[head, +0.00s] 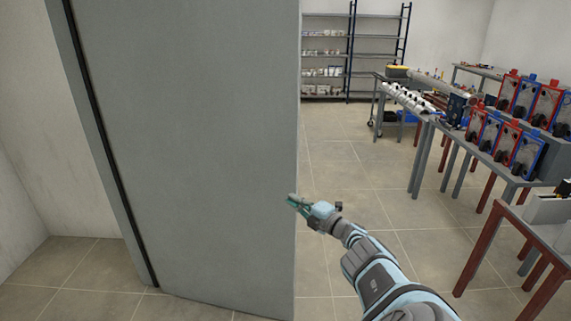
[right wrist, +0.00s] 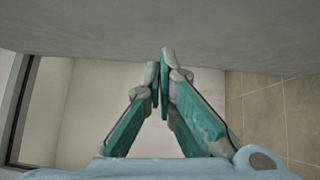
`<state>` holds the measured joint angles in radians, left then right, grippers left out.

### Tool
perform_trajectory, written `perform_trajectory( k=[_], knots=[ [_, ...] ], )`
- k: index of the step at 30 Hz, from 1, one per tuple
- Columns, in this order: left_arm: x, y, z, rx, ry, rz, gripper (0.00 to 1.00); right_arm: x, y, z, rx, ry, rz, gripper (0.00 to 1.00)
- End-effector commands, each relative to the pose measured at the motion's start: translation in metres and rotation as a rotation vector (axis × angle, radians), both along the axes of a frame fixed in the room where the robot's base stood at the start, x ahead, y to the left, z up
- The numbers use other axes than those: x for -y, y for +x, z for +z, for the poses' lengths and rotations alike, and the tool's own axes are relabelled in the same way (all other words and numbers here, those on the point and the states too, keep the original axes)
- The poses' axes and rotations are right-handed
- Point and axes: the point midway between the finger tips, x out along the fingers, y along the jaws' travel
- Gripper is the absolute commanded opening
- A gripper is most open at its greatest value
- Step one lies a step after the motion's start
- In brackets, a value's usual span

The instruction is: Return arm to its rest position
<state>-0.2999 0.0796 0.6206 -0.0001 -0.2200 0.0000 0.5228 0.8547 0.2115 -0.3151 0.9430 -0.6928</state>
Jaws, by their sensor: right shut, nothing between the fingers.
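My right arm (head: 378,277) comes in from the lower right in the head view and reaches toward the large grey door panel. My right gripper (head: 292,201) is at the panel's right edge. In the right wrist view the gripper's teal fingers (right wrist: 161,62) meet at the tips, with nothing between them. The fingertips are close to a grey surface across the top of that view; I cannot tell whether they touch it. My left gripper is not in view.
The tall grey panel (head: 195,140) fills the left centre. Tables with red and blue plate units (head: 508,138) stand at the right. A shelf rack (head: 352,50) and a cart (head: 385,108) are at the back. The tiled floor (head: 345,165) between panel and tables is clear.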

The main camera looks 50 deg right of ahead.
Motion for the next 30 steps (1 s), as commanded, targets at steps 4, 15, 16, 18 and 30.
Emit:
perform_trajectory(
  k=[4, 15, 16, 18, 30],
  knots=[
    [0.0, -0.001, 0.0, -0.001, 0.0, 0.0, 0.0, 0.001, -0.004, -0.002, 0.001, 0.0, -0.002, 0.0],
    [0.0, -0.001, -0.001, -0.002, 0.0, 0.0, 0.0, 0.038, -0.003, -0.04, -0.055, 0.336, -0.246, 0.0],
    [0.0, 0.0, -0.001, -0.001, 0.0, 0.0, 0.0, 0.031, -0.004, -0.068, -0.085, 0.437, -0.301, 0.0],
    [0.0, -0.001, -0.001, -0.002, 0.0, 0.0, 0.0, 0.007, -0.016, -0.137, -0.165, 0.626, -0.409, 0.0],
    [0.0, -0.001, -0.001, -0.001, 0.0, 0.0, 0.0, -0.247, -0.249, -0.429, -0.711, 1.228, -0.919, 0.0]
  ],
)
